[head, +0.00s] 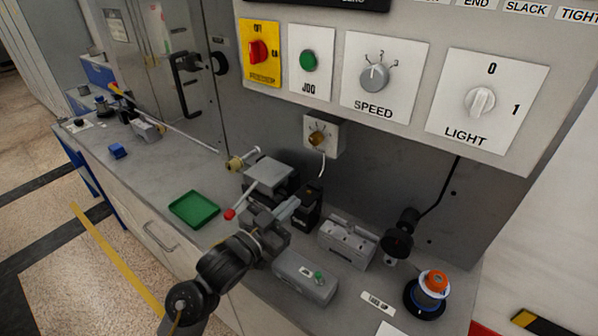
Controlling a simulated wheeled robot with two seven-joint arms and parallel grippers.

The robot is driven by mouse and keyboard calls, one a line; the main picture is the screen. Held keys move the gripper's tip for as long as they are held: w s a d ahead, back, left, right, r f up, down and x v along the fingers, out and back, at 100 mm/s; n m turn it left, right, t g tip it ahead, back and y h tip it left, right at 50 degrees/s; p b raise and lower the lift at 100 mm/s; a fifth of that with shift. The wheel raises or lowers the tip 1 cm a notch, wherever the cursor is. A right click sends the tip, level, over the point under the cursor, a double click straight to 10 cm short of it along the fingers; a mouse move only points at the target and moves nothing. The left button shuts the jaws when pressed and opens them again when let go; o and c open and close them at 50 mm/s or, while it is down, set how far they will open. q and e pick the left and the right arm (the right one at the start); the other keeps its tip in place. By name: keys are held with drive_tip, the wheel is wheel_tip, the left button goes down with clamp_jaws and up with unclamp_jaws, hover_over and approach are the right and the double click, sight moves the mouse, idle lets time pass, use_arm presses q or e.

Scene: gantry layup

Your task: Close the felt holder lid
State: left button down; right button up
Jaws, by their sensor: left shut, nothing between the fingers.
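My left gripper (287,209) reaches in from the lower left over the bench, its fingers shut with nothing between them. Just beyond it stands a device with a flat grey block on top (268,174), which looks like the felt holder and its lid. I cannot tell from this view whether the lid is open or shut. A black block (308,203) stands right of the fingertips. The gripper and wrist hide part of the device's lower front. I cannot tell whether the fingers touch it. My right gripper is not in view.
A red-tipped lever (230,214) sticks out left of the gripper. A green tray (194,209) lies further left. A grey box (305,277), a slotted grey block (346,243) and an orange-topped spool (434,283) stand to the right. The control panel (410,85) overhangs the back.

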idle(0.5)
use_arm(q)
wheel_tip(320, 180, up, 5)
drive_tip(key=p, duration=0.6)
drive_tip(key=s+a+f+b, duration=0.4)
drive_tip(key=s, duration=0.4)
drive_tip(key=shift+s+a+f, duration=0.2)
drive_tip(key=shift+a, duration=0.2)
